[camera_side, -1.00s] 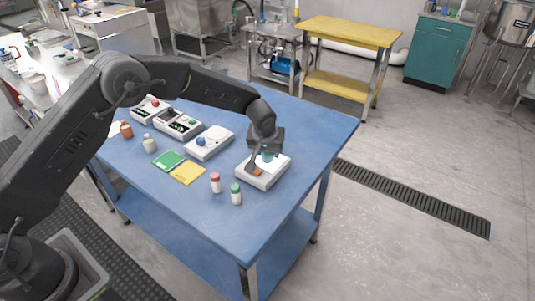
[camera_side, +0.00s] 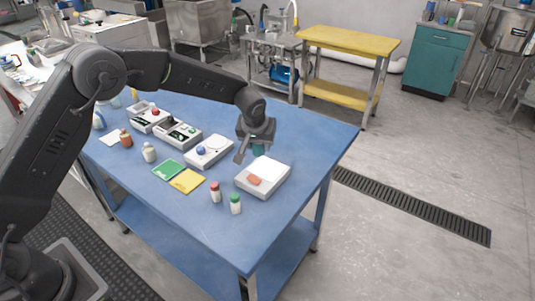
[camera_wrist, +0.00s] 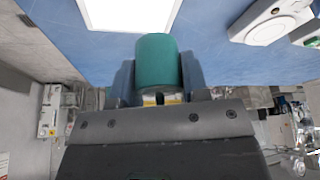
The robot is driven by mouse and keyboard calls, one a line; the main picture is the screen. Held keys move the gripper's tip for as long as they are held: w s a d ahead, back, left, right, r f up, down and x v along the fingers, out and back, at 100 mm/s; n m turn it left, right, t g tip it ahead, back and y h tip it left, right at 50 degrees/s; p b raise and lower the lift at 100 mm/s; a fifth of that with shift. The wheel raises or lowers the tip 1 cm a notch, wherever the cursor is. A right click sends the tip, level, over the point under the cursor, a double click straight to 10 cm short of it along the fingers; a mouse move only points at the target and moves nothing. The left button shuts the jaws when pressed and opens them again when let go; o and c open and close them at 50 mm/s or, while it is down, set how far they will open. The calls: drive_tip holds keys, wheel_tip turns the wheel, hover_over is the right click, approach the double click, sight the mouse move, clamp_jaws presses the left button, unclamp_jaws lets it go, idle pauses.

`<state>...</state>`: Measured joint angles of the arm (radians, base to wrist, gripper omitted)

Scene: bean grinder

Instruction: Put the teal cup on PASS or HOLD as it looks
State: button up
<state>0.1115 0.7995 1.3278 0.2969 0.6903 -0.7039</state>
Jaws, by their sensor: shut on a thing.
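My gripper (camera_side: 257,146) is shut on the teal cup (camera_wrist: 157,62) and holds it above the blue table. In the wrist view the cup fills the space between the two fingers. In the side view only a small teal part of it (camera_side: 258,150) shows below the gripper, near the back of a white box. A green mat (camera_side: 168,170) and a yellow mat (camera_side: 187,181) lie side by side, bare, to the left of the gripper. I can read no PASS or HOLD lettering on them.
The white box (camera_side: 270,181) with an orange patch stands at the right. A white device with a blue knob (camera_side: 215,151) stands left of the gripper. Two small bottles, red-capped (camera_side: 215,193) and green-capped (camera_side: 236,205), stand in front. The table's (camera_side: 290,225) front right is clear.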

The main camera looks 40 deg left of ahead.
drive_tip(key=s+a+r, duration=0.3)
drive_tip(key=a+r, duration=0.3)
drive_tip(key=a, duration=0.3)
drive_tip(key=s+a+f+n+y, duration=0.1)
drive_tip(key=s+a+f+n, duration=0.1)
drive_tip(key=s+a, duration=0.85)
drive_tip(key=s+a+f+n, duration=0.1)
drive_tip(key=s+a+n, duration=0.1)
drive_tip(key=s+a, duration=0.9)
hover_over(169, 164)
drive_tip(key=s+d, duration=0.1)
drive_tip(key=shift+g, duration=0.4)
wheel_tip(169, 164, down, 7)
drive_tip(key=shift+s+r, duration=0.1)
drive_tip(key=shift+r, duration=0.05)
drive_tip(key=shift+f, duration=2)
drive_tip(key=shift+f, duration=0.15)
drive_tip(key=o, duration=1)
